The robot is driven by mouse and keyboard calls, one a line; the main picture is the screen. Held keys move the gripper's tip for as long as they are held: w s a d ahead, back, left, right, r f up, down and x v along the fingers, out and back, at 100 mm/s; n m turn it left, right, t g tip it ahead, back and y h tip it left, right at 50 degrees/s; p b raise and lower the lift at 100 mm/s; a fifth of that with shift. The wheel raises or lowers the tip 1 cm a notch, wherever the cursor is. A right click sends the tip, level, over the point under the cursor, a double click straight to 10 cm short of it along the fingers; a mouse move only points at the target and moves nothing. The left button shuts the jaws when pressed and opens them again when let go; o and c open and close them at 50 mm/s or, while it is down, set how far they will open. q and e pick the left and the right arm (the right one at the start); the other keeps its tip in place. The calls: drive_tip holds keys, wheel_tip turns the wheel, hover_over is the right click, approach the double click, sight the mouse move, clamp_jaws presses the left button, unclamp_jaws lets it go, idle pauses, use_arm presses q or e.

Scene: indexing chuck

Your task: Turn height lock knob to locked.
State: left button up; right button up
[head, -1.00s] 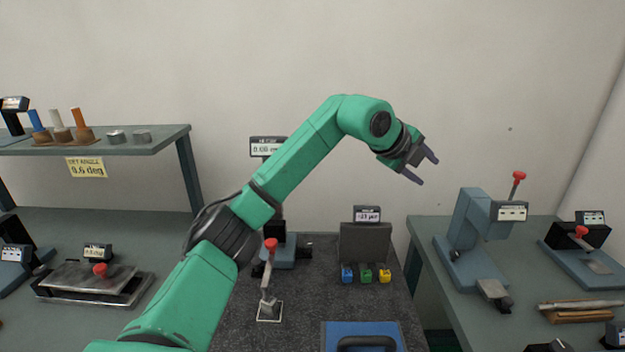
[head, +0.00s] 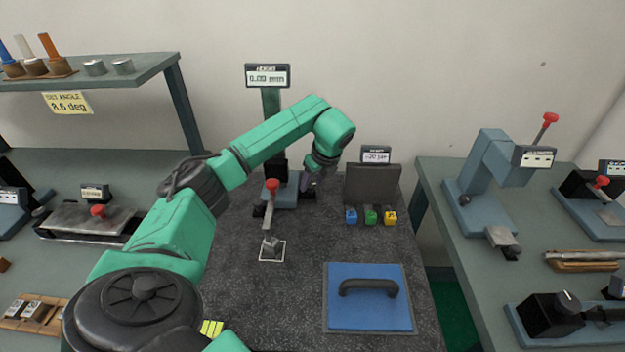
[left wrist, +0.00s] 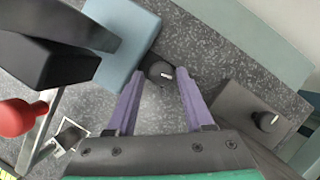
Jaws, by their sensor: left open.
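The height gauge has a blue base (head: 284,196), a green column and a display reading about 0.00 mm (head: 267,77). In the left wrist view, a round black knob with a white mark (left wrist: 161,72) sits beside the blue base (left wrist: 122,42); I take it as the height lock knob. My left gripper (left wrist: 159,77) is open, its two purple fingers on either side of the knob in that view. I cannot tell whether they touch it. In the head view my left gripper (head: 311,184) is at the gauge's right side, and the knob is hidden. The right gripper is out of view.
A red-topped lever (head: 272,186) stands just in front of the gauge. A dark grey block (head: 372,184) with a second black knob (left wrist: 268,121) stands to the right, small coloured blocks (head: 371,217) before it. A blue plate with handle (head: 369,312) lies nearer.

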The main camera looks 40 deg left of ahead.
use_arm(q)
drive_tip(key=shift+f, duration=0.3)
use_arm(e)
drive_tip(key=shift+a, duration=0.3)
use_arm(q)
clamp_jaws()
drive_tip(key=shift+a+f+m+t+b, duration=0.2)
drive_tip(key=shift+m+t+b, duration=0.1)
drive_tip(key=shift+m+b, duration=0.4)
drive_tip(key=shift+m, duration=0.6)
drive_tip(key=shift+d+r+m, duration=0.1)
drive_tip(key=shift+r+m, duration=0.05)
drive_tip(key=shift+m, duration=0.15)
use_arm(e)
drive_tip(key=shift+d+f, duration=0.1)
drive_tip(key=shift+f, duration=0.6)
use_arm(q)
unclamp_jaws()
drive_tip(key=shift+r+t, duration=0.1)
drive_tip(key=shift+t, duration=0.2)
drive_tip(key=shift+s, duration=0.1)
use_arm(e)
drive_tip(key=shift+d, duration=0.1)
